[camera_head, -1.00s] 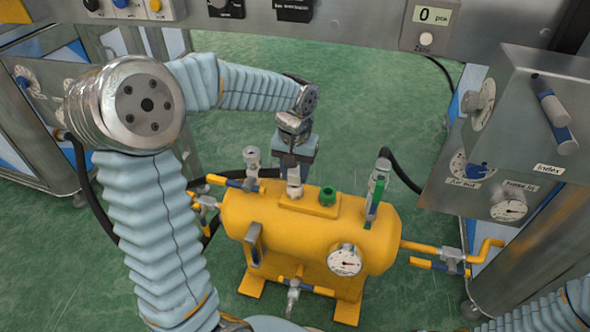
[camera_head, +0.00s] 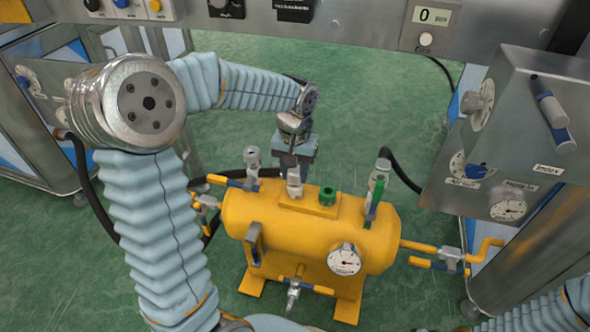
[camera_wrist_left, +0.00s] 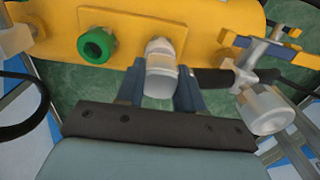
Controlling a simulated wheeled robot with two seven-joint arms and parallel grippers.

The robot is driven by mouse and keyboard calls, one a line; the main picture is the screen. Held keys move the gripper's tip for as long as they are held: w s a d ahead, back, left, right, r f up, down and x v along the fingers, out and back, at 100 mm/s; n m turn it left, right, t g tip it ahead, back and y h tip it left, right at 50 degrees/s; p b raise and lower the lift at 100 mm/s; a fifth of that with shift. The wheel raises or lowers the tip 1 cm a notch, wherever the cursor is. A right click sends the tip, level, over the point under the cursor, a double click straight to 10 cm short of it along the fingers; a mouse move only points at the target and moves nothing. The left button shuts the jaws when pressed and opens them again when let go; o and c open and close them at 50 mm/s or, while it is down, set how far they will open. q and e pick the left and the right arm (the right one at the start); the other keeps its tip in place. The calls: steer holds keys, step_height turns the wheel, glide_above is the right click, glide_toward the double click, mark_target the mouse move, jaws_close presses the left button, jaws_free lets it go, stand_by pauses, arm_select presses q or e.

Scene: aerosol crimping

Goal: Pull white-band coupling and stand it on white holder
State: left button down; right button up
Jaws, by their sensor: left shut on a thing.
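In the head view this coupling (camera_head: 295,183) stands upright at the tank's top plate, beside the green holder (camera_head: 328,196). The white holder is not clearly visible, apparently covered by the coupling. I cannot tell whether the coupling is fully seated. My right gripper is out of view.
The yellow tank (camera_head: 290,238) carries another coupling (camera_head: 252,158) on its left valve and a green-band coupling (camera_head: 380,180) on its right. Black hoses lie on both sides. A metal cabinet (camera_head: 515,120) stands at right. Green floor is clear behind the tank.

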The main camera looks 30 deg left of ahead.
arm_select(q)
steer(key=shift+f, duration=0.45)
stand_by(0.6)
stand_by(1.1)
steer(key=shift+f, duration=0.1)
stand_by(0.3)
steer(key=c, duration=0.6)
jaws_free()
step_height(320, 180, up, 14)
steer(key=p, duration=0.2)
steer(key=shift+f+p, duration=0.1)
steer(key=shift+p, duration=0.25)
